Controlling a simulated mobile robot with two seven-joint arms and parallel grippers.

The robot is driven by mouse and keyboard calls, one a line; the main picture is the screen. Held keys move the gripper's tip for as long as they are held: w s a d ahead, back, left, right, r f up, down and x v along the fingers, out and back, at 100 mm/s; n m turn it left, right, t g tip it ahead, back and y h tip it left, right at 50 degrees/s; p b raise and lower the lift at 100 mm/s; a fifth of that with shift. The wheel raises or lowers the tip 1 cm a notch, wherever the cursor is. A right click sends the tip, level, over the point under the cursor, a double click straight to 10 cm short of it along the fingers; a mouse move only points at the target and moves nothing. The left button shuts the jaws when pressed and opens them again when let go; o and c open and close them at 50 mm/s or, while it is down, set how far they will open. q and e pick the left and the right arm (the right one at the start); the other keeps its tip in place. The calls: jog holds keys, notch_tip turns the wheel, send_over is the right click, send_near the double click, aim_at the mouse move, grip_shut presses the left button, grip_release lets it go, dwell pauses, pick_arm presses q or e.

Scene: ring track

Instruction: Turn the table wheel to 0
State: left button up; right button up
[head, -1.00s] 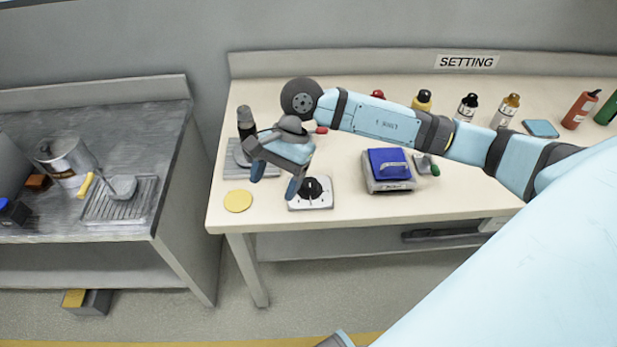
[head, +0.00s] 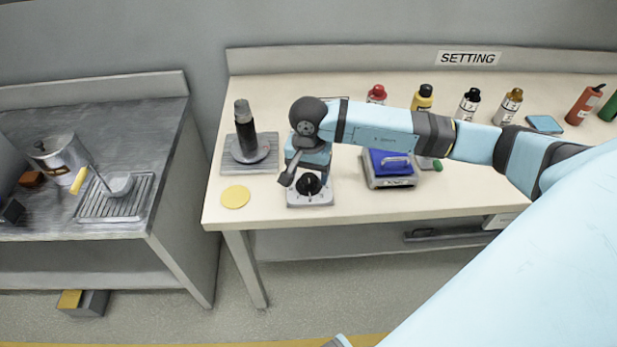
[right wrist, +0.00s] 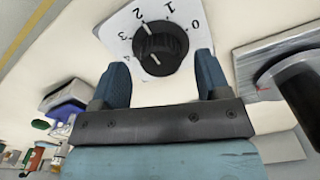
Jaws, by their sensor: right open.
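The table wheel is a black round knob (head: 309,185) on a white square plate (head: 296,202), lying on the cream table. In the right wrist view the knob (right wrist: 160,46) is ringed by the numbers 0 to 4. A light mark shows on the knob's face, but I cannot tell for certain which number it indicates. My right gripper (head: 303,176) is open, close to the knob. In the right wrist view its two blue fingers (right wrist: 162,72) stand apart, with the knob between and just beyond their tips. Contact cannot be made out. My left gripper is not in view.
A dark cylinder stands on a grey base (head: 229,164) left of the plate, and a yellow disc (head: 235,197) lies at front left. A blue-topped box (head: 389,164) stands to the right. Several bottles line the back. A separate grey counter (head: 100,120) is at left.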

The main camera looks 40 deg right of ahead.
jog(key=shift+f, duration=1.05)
jog(key=c, duration=0.9)
jog(key=shift+c, duration=0.2)
